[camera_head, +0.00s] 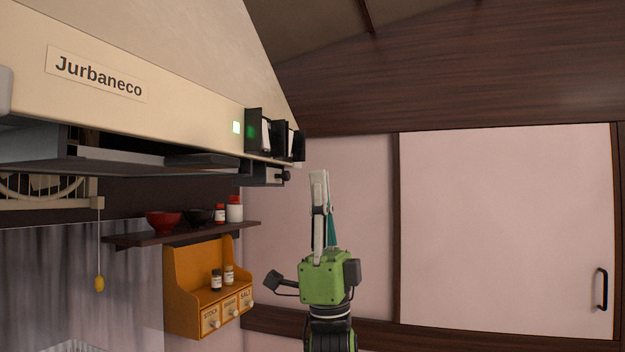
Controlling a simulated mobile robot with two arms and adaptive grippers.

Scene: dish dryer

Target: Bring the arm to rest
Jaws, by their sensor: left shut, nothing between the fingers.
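My left gripper (319,176) rises from the bottom of the head view, right of centre, with its green body below and its pale fingers pointing up. The fingers are together and hold nothing. It stands in front of the pale wall, to the right of the shelf and the range hood in the picture, with a visible gap to both. My right gripper is out of view.
The range hood (190,105) hangs at upper left with black switches (265,137). Below it a dark shelf (140,238) bears bowls and jars. An orange spice rack (183,290) is on the wall. A sliding door (500,230) is at right.

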